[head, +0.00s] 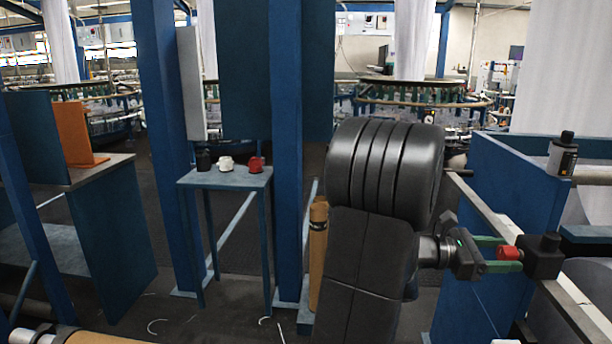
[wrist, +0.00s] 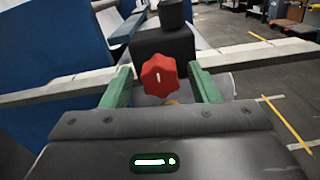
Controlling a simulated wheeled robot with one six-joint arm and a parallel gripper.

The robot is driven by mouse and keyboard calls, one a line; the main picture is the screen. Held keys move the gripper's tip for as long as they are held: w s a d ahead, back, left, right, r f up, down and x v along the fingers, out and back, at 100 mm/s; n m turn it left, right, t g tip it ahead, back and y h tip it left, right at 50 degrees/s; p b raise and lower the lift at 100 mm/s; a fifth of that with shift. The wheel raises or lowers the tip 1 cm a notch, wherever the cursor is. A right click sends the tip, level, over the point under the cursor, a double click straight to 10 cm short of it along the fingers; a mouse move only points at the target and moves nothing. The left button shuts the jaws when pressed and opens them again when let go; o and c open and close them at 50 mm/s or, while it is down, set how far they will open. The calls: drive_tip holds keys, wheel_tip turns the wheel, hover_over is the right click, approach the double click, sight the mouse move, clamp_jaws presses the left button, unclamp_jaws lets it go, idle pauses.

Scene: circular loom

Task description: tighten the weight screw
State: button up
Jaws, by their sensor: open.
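The weight screw is a red lobed knob (head: 509,253) on the side of a black weight block (head: 541,257), which sits on a pale rail. In the wrist view the knob (wrist: 159,76) faces me, with a short white mark near its middle, almost upright. My gripper (head: 503,254) is open, with its green fingers on both sides of the knob. In the wrist view a small gap shows between the knob and each finger of my gripper (wrist: 162,82). The block (wrist: 163,45) stands right behind the knob. The screw's shaft is mostly hidden.
A blue frame panel (head: 497,200) and the pale rail (head: 578,305) lie close around the gripper. A black-capped cylinder (head: 562,155) stands on the frame. A small table (head: 225,180) at left holds black, white and red knobs. Open floor shows at right in the wrist view.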

drive_tip(key=shift+a, duration=0.1)
drive_tip(key=a, duration=0.6)
drive_tip(key=shift+w+a, duration=0.4)
drive_tip(key=shift+w+f, duration=0.1)
